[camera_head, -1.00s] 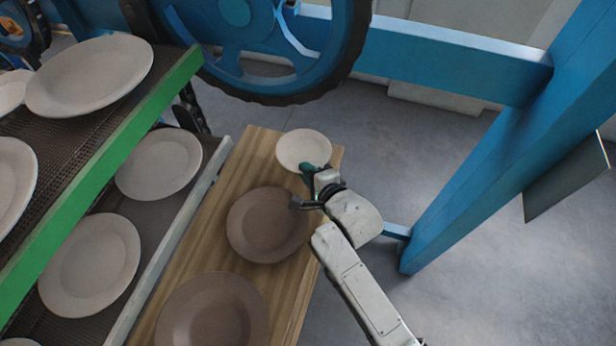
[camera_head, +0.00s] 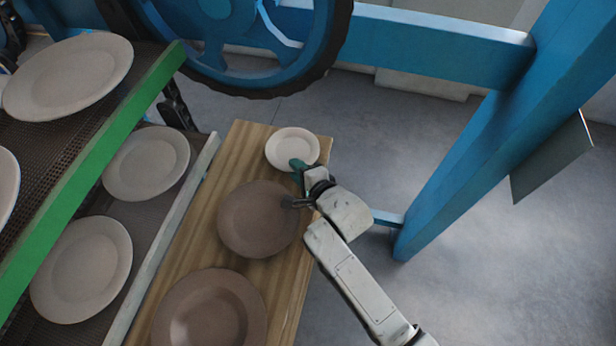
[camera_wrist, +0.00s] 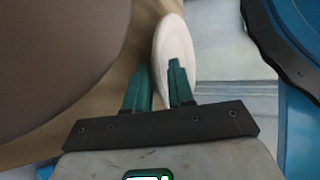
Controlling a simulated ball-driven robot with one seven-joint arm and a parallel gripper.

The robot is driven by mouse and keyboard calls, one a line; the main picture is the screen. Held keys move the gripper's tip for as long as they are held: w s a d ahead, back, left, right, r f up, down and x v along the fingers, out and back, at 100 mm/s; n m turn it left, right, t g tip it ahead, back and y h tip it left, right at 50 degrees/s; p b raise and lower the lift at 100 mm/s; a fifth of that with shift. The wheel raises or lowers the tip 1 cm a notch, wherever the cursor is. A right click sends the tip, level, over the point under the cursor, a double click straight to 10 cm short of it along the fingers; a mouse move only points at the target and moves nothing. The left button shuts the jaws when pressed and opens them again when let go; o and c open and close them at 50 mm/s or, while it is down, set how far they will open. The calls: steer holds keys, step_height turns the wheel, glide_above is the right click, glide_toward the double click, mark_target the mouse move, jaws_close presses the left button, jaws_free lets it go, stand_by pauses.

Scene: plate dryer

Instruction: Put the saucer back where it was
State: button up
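The saucer (camera_head: 292,147) is a small pale, round dish at the far end of the wooden board (camera_head: 222,180) in the head view. My gripper (camera_head: 297,167), with green fingers, is at its near rim. In the wrist view the saucer (camera_wrist: 170,40) shows nearly edge-on. Its rim runs between the two fingertips (camera_wrist: 160,80), with one finger on each side, and the gripper looks shut on it. Whether the saucer touches the board or is held slightly above it, I cannot tell.
Brown plates (camera_head: 258,232) and (camera_head: 210,315) lie on the board; the nearer is cut off by the frame. Racks with pale plates (camera_head: 80,270) and a green edge (camera_head: 90,165) stand left. A blue wheel (camera_head: 240,45) is behind, a blue post (camera_head: 490,140) right.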

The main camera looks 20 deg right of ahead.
steer(key=v, duration=1.1)
steer(key=shift+s, duration=0.35)
steer(key=shift+d, duration=0.15)
steer(key=s+d+f+n+g+h, duration=0.1)
steer(key=s+d+f+n+g, duration=0.1)
steer(key=s+d+n+g, duration=0.3)
steer(key=s+d+f+n+g+h, duration=0.2)
steer(key=s+d+n+g, duration=0.4)
steer(key=s+n, duration=0.6)
steer(key=s+f+g, duration=0.1)
steer(key=s, duration=0.4)
steer(key=shift+d+f, duration=0.1)
steer(key=shift+f, duration=0.05)
